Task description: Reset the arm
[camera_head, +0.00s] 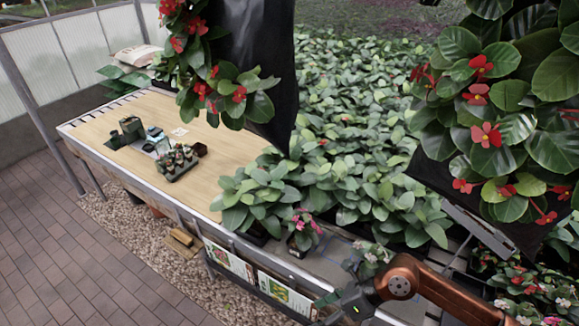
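My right arm (430,288), with a copper-coloured link, comes in from the lower right corner. Its dark gripper end (335,304) is at the bottom of the view, in front of the near edge of the planting bench. It is small and dark against the background, so I cannot tell whether it is open or shut. I see nothing clearly held in it. My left arm and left gripper are not in view.
A wooden table top (225,150) holds a tray of small pots (178,165) and a dark green container (131,127). Leafy plants (350,110) crowd the bench. Dark hanging planters with red flowers (486,135) hang close by. The brick floor (50,240) at left is clear.

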